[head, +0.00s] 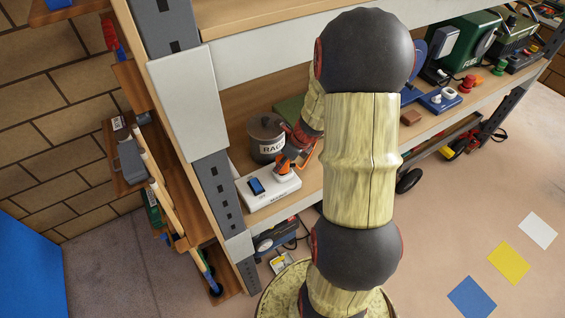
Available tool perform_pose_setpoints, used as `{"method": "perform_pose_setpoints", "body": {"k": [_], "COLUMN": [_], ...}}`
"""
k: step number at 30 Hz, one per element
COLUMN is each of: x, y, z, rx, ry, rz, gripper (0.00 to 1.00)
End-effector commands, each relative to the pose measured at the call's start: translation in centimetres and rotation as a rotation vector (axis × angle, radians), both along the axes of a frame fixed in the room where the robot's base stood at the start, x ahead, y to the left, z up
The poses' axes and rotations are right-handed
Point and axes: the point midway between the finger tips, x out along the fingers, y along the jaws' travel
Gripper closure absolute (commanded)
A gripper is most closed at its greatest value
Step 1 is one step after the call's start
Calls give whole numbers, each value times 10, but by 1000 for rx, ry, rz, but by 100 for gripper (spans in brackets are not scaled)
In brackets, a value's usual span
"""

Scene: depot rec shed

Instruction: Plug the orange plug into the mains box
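The mains box (262,200) is a white block with a blue switch on its left part, lying at the shelf's left end. The orange plug (284,169) is at the right part of the box's top, with its orange cable looping to the right. My gripper (288,158) reaches down from behind my arm, its dark fingers shut around the upper part of the plug. The fingertips are small and partly hidden. The plug's lower end meets the box in the picture; I cannot tell whether its pins are in a socket.
A grey lidded tin marked "RAGS" (266,140) stands right behind the box. The shelf's grey metal post (213,185) is close on the left. A green fuel can (468,47) and a blue item with a white block (438,101) stand farther right. My arm hides the shelf's middle.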

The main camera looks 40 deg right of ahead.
Motion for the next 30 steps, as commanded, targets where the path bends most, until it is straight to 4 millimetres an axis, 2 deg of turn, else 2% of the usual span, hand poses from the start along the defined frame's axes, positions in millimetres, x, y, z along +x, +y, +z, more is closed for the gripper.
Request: {"method": "perform_pose_setpoints", "body": {"k": [9,20,23,30], "x": [0,-2,-5,-24], "y": [0,0,-2,-6], "z": [0,4,15,59], "rx": [1,0,-1,-4], "ry": [0,0,-2,-2], "rz": [0,0,-1,-1], "gripper": [44,44,44,44]}}
